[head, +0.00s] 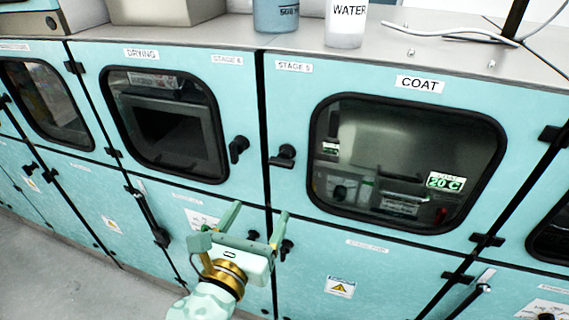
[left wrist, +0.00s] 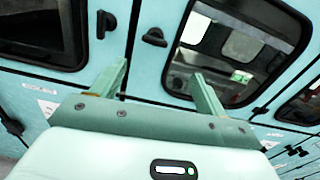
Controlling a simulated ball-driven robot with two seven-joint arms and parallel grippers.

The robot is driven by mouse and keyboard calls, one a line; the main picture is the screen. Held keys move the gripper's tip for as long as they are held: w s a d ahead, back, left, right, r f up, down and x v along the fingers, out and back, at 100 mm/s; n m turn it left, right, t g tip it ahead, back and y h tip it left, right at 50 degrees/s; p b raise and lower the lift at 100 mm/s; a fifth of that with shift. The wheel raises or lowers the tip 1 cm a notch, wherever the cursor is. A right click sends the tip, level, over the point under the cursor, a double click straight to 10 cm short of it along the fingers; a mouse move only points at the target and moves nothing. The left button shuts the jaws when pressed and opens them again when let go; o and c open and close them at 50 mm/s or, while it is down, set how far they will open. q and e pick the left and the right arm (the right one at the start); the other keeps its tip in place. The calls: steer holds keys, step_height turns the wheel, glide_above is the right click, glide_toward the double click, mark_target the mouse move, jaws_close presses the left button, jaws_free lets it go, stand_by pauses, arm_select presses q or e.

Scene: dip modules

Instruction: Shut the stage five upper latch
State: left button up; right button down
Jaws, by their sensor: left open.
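The stage five upper latch (head: 283,155) is a black handle at the left edge of the teal COAT door (head: 300,120), under the STAGE 5 label. Its handle lies roughly sideways, and the door looks flush with the cabinet front. In the left wrist view the latch (left wrist: 154,37) shows above and between the fingertips. My left gripper (head: 257,213) is open and empty, below the latch and apart from it. Its two green fingers (left wrist: 160,72) point toward the cabinet. My right gripper is not in view.
The stage six latch (head: 238,148) is close by on the left and hangs steeply. A lower latch (head: 286,247) is partly behind my gripper. A WATER cup (head: 346,22) and a blue-grey container (head: 275,14) stand on the top. Grey floor (head: 60,270) is clear at lower left.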

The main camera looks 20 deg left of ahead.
mark_target(280, 166)
arm_select(q)
steer(key=shift+m, duration=0.3)
steer(key=w+p, duration=0.2)
steer(key=w, duration=1.4)
steer(key=shift+w+a+f, duration=0.1)
steer(key=shift+w+f, duration=0.05)
steer(key=shift+w, duration=0.15)
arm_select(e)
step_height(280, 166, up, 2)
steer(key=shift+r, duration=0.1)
arm_select(q)
steer(key=shift+a, duration=0.1)
steer(key=shift+c, duration=0.9)
steer(key=c, duration=0.8)
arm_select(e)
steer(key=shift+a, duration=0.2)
